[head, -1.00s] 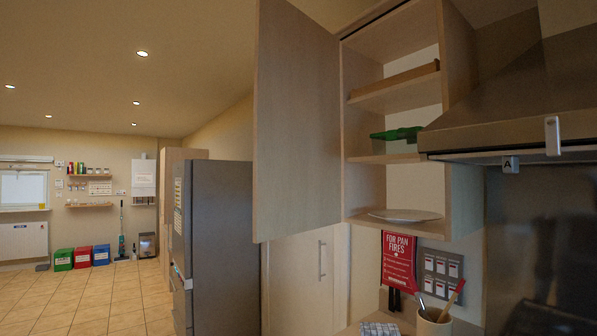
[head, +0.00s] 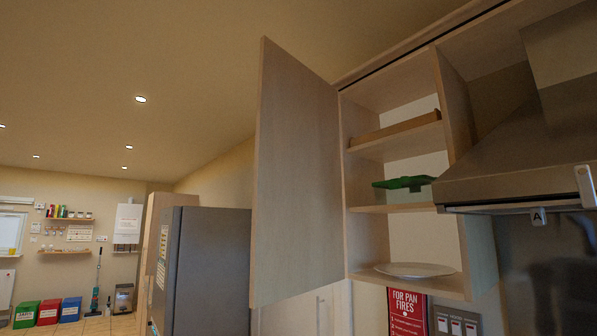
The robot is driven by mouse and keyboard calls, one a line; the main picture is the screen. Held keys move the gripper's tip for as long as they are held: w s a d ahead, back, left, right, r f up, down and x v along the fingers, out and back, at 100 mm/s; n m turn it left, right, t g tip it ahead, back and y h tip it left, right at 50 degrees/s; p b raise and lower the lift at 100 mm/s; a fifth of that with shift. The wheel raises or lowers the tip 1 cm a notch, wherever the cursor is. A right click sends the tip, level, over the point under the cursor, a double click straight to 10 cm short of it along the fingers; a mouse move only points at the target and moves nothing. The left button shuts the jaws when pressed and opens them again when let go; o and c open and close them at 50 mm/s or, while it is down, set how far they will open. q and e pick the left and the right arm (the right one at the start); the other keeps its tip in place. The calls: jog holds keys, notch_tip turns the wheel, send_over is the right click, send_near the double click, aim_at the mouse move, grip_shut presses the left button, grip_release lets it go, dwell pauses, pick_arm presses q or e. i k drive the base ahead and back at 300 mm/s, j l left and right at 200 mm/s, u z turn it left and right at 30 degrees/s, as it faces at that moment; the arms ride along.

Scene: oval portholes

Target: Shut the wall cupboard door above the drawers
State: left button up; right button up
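The wall cupboard door (head: 295,175) is a light wood panel, hinged on the left side of the cupboard (head: 470,120) and standing wide open toward me. The open cupboard shows a wooden tray-like piece on the upper shelf (head: 395,132), a green object (head: 404,183) on the middle shelf and a white plate (head: 415,269) on the bottom. No handle shows on the door face in view. The drawers are out of view. Neither of my grippers is in view.
A steel extractor hood (head: 525,165) juts out right of the cupboard. A grey fridge (head: 205,270) stands left of the door. A red pan-fire sign (head: 407,312) hangs below the cupboard. Open room lies at the far left, with coloured bins (head: 48,311).

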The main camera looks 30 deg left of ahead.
aim_at(297, 248)
jog(key=i+j+z, duration=0.3)
jog(key=j, duration=1.25)
jog(key=j+z, duration=0.3)
jog(key=j, duration=1.2)
jog(key=k+l, duration=0.1)
jog(key=k, duration=0.7)
jog(key=u, duration=0.05)
